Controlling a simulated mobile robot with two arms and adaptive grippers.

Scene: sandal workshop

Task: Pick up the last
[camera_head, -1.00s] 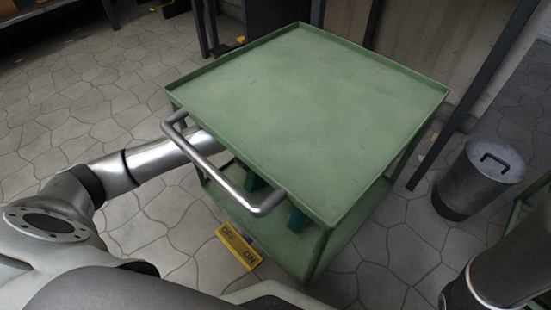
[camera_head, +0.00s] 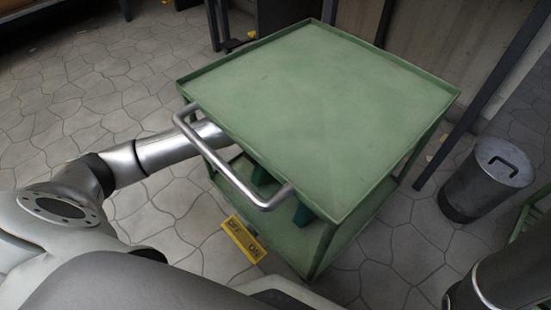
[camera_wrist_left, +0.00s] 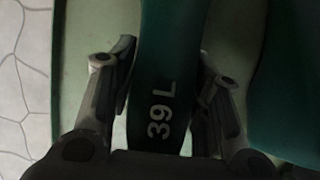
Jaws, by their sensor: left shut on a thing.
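A dark green shoe last (camera_wrist_left: 160,120) marked "39 L" stands between the fingers of my left gripper (camera_wrist_left: 166,65) in the left wrist view. The fingers are shut on it, one on each side. A second dark green last (camera_wrist_left: 292,100) is close by on the right, partly cut off by the frame. In the head view, my left arm reaches under the top of the green cart (camera_head: 320,110), so the gripper is hidden there. Dark green shapes (camera_head: 303,213) show on the cart's lower shelf (camera_head: 290,240). My right gripper is not in view.
The cart's empty top tray and metal handle (camera_head: 235,178) are over and beside my left arm. A lidded metal bin (camera_head: 485,180) stands on the right. A yellow sign (camera_head: 243,238) is below the handle. Stone floor (camera_head: 70,90) is open on the left.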

